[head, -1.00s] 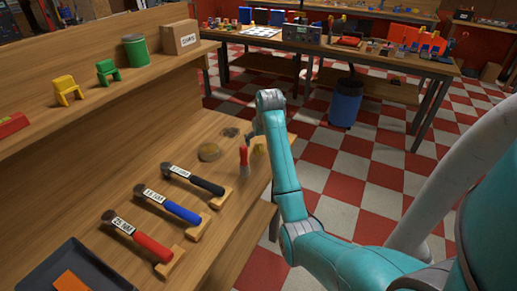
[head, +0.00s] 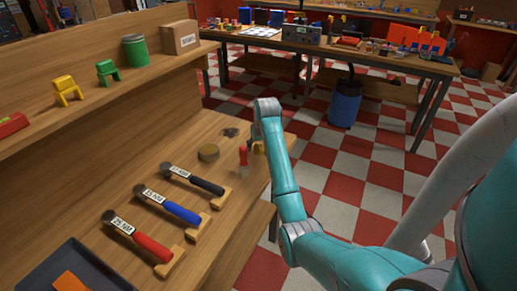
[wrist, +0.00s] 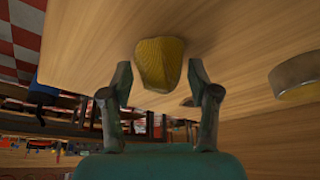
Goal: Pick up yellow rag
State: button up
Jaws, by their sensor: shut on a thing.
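The yellow rag (wrist: 158,62) is a crumpled, ribbed-looking piece between the two fingers of my gripper (wrist: 160,84) in the wrist view. The fingers stand on either side of it, and my gripper is shut on it. Bare wooden bench top (wrist: 230,40) lies behind the rag; I cannot tell whether the rag still touches it. In the head view only a small bit of the rag (head: 259,149) shows beside my arm's end, near the bench's right edge. My arm hides most of the gripper there.
A red-handled upright tool (head: 243,154) stands close left of my arm's end. A round brownish disc (head: 208,152) and a dark patch (head: 230,132) lie nearby. Three labelled hammer-like tools (head: 192,181) rest on wooden blocks. A shelf (head: 110,85) overhangs at left.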

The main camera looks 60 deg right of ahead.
notch_tip(320, 180, up, 10)
dwell(0.6)
